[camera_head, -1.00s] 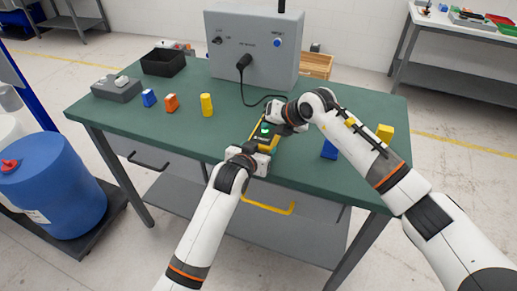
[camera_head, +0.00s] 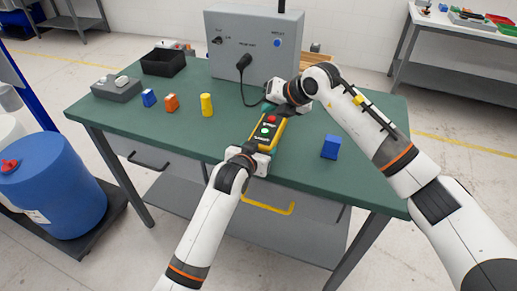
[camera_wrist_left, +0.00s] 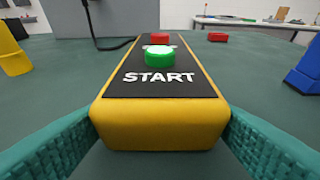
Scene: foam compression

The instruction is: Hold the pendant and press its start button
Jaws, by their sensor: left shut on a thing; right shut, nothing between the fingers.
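The yellow pendant (camera_head: 259,133) with a black face lies over the front middle of the table. It has a green START button (camera_head: 266,130) and a red button (camera_head: 272,118) at its far end. In the left wrist view the pendant (camera_wrist_left: 160,127) points away from me, and its green button (camera_wrist_left: 160,57) is uncovered. My left gripper (camera_head: 255,152) is shut on the pendant's near end, a finger pad at each side. My right gripper (camera_head: 271,103) is shut and empty, just beyond the pendant's far end, apart from the green button.
A grey control box (camera_head: 253,48) stands at the back, its black cable running down towards the pendant. Blue (camera_head: 149,98), orange (camera_head: 171,103) and yellow (camera_head: 206,105) blocks stand left. A blue block (camera_head: 330,147) stands right. A black bin (camera_head: 163,62) is back left.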

